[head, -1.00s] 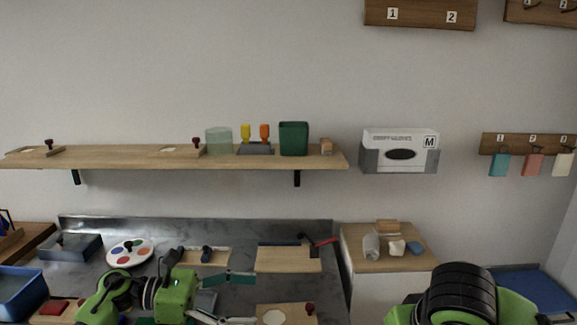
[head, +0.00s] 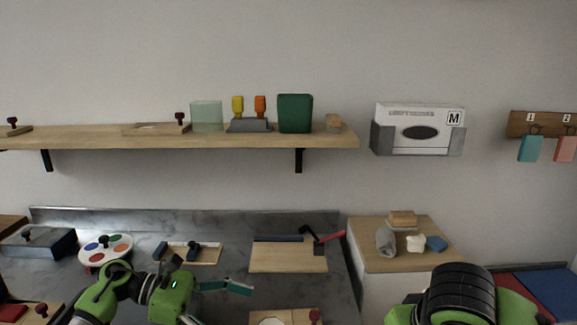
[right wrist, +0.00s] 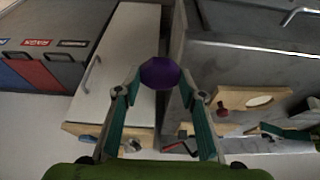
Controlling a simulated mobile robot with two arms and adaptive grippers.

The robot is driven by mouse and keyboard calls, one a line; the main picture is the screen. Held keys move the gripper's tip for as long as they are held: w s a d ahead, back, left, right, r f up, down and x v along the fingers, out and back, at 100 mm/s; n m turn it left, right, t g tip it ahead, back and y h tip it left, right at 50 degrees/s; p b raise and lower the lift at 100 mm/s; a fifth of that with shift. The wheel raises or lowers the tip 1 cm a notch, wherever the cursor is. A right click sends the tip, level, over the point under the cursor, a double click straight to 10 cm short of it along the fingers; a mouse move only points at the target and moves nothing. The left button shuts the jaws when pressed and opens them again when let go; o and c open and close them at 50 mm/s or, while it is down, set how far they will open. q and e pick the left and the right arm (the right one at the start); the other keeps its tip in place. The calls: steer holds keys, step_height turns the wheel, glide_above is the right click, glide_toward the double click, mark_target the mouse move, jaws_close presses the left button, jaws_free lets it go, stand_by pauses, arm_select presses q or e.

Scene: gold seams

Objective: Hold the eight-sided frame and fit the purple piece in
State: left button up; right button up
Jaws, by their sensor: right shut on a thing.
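The purple piece (right wrist: 160,73) is rounded with flat facets and sits between the fingertips of my right gripper (right wrist: 160,86) in the right wrist view. That gripper is shut on it and holds it up, clear of the surfaces below. In the head view only part of my right arm shows at the lower right, without its fingers. My left gripper (head: 240,287) is low over the grey counter in the head view, its one clear teal finger pointing right. Its other finger is not clear, so its opening cannot be told. I cannot make out the eight-sided frame in either view.
The grey counter (head: 225,222) holds a paint palette (head: 106,248), a wooden board with a red-handled tool (head: 288,258), and a board with a pale oval (head: 285,317). A wooden-topped cabinet (head: 400,262) stands right of it. A wall shelf (head: 250,140) hangs above.

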mark_target(280, 321)
arm_select(q)
steer(key=p+x, duration=0.1)
steer(key=x, duration=0.3)
steer(key=shift+d+r, duration=0.1)
steer(key=shift+r, duration=0.05)
arm_select(e)
steer(key=shift+r, duration=0.8)
arm_select(q)
steer(key=x, duration=0.1)
steer(key=b+x, duration=0.1)
steer(key=x, duration=0.1)
steer(key=shift+s+f, duration=0.1)
steer(key=shift+f, duration=0.2)
arm_select(e)
steer(key=shift+f, duration=0.85)
arm_select(q)
steer(key=shift+d+f+b, duration=0.1)
steer(key=shift+d+b, duration=0.35)
steer(key=shift+d, duration=0.3)
arm_select(e)
steer(key=shift+f, duration=0.3)
arm_select(q)
steer(key=c, duration=0.9)
steer(key=o, duration=0.6)
